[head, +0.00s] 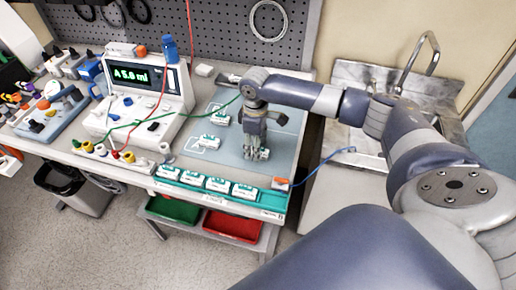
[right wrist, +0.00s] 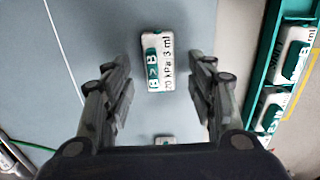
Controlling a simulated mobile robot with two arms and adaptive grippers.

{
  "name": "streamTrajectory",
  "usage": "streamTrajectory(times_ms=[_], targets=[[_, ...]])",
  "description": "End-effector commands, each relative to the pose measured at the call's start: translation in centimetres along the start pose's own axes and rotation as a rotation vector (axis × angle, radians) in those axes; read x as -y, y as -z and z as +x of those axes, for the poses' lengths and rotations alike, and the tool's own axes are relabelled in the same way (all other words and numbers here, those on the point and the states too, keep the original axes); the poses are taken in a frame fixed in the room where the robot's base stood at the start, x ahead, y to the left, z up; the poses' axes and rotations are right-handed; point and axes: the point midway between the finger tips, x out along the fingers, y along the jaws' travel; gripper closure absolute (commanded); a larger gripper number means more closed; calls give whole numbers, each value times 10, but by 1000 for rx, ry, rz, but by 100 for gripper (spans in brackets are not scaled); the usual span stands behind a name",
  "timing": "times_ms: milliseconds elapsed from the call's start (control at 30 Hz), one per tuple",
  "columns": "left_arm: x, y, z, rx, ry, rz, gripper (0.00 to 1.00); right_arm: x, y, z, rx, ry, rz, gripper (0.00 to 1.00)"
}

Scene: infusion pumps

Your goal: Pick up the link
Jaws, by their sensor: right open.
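A white block with a teal label (right wrist: 154,72), marked with B's and "20 kPa 3 ml", lies flat on the grey-blue mat. I take it to be the link. In the right wrist view it is ahead of my right gripper (right wrist: 163,88), in line with the gap between the fingers. The fingers are apart with nothing held between them. In the head view my right gripper (head: 257,153) points down low over the right part of the mat (head: 285,140) and partly covers the block there. Whether a finger touches it cannot be told. My left gripper is not in view.
Similar blocks lie on the mat, one at the back (head: 219,118) and one at left (head: 209,142). A teal rack (head: 270,203) with several blocks runs along the front edge. A pump tester (head: 145,95) with cables stands left. A sink (head: 365,85) is at right.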

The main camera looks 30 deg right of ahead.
Motion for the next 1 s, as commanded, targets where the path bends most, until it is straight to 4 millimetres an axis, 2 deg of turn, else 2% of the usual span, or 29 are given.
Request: streamTrajectory(times_ms=[100, 300, 500, 533, 833, 1000], targets=[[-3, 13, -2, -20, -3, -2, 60, 0, 0, 7, 0, -1, 0, 48], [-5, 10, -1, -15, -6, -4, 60, 0, 0, 7, -1, -1, -1, 48], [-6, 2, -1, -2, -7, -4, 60, 0, 0, 7, 0, -1, -1, 94], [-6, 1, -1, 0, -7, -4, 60, 0, 0, 7, 0, -1, -1, 96], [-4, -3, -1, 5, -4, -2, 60, 0, 0, 6, -1, -1, -1, 96], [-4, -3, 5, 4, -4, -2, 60, -1, 0, -12, -3, -2, -1, 96]])
